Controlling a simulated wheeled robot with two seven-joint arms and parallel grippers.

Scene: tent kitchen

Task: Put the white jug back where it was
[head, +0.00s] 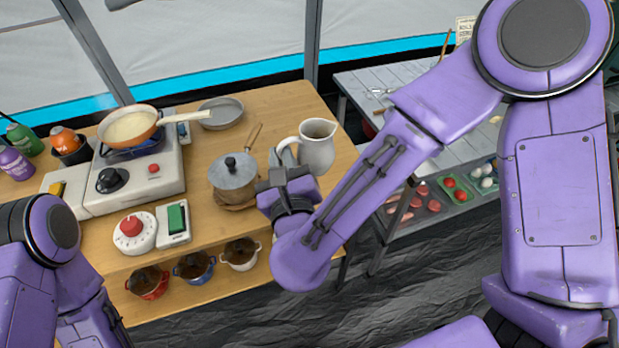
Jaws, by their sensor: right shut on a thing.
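The white jug (319,148) is upright at the right end of the wooden table (286,100), its handle toward the left. My right gripper (283,162) is shut on the jug's handle, reaching in from the front. The gripper's wrist hides part of the table below the jug. I cannot tell whether the jug's base touches the tabletop. My left arm shows at the lower left, but its gripper is out of the frame.
A lidded pot (233,178) stands just left of my right gripper. A pan (128,128) sits on the stove (160,172), and a grey pan (221,112) lies behind. A metal table (362,85) stands at the right.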

